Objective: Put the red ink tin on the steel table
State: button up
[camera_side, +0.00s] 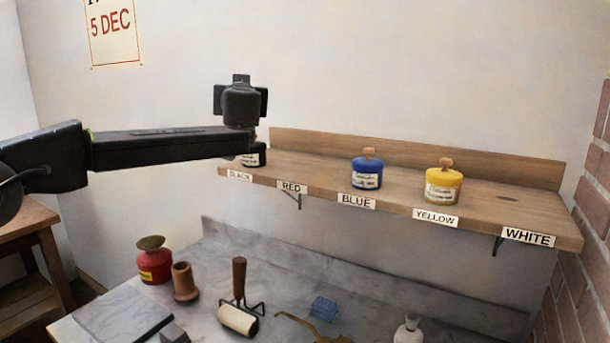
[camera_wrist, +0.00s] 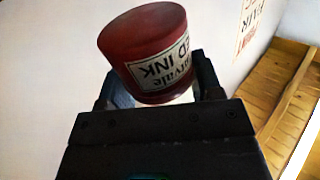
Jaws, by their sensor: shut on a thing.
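The red ink tin (camera_wrist: 146,47) is in my gripper (camera_wrist: 158,82) in the wrist view. Its cream label reads upside down, and the tin looks tilted in that view. The fingers are shut on its sides. In the side view my gripper (camera_side: 240,103) is high, in front of the wall and above the left end of the shelf; the tin is hidden there. The grey steel table (camera_side: 280,287) is below the shelf, well under my gripper.
The wooden shelf (camera_side: 400,207) holds black (camera_side: 254,156), blue (camera_side: 367,170) and yellow (camera_side: 443,184) tins; its RED and WHITE places are bare. On the table are a red can (camera_side: 155,262), a brown pot (camera_side: 184,281), a roller (camera_side: 238,319), a blue cloth (camera_side: 324,308) and a bottle (camera_side: 408,331).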

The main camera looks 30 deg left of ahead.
jog(key=shift+w+d+r+m+t+h, duration=0.15)
jog(key=shift+d+r+m+t+h, duration=0.1)
jog(key=shift+d, duration=0.35)
jog(key=shift+w+d+r+m+t+h, duration=0.15)
jog(key=shift+d+r, duration=0.1)
jog(key=shift+d, duration=0.3)
jog(key=shift+d, duration=0.1)
jog(key=w+d+f, duration=0.1)
jog(key=d+f, duration=0.1)
jog(key=d, duration=0.1)
jog(key=w+d+f, duration=0.1)
jog(key=d+f, duration=0.1)
jog(key=d, duration=0.2)
jog(key=w+d+f, duration=0.1)
jog(key=d+f, duration=0.2)
jog(key=shift+w+d, duration=0.35)
jog(key=shift+d, duration=0.05)
jog(key=shift+f, duration=1.8)
jog(key=shift+f, duration=0.2)
jog(key=o, duration=1.1)
jog(key=shift+f, duration=0.1)
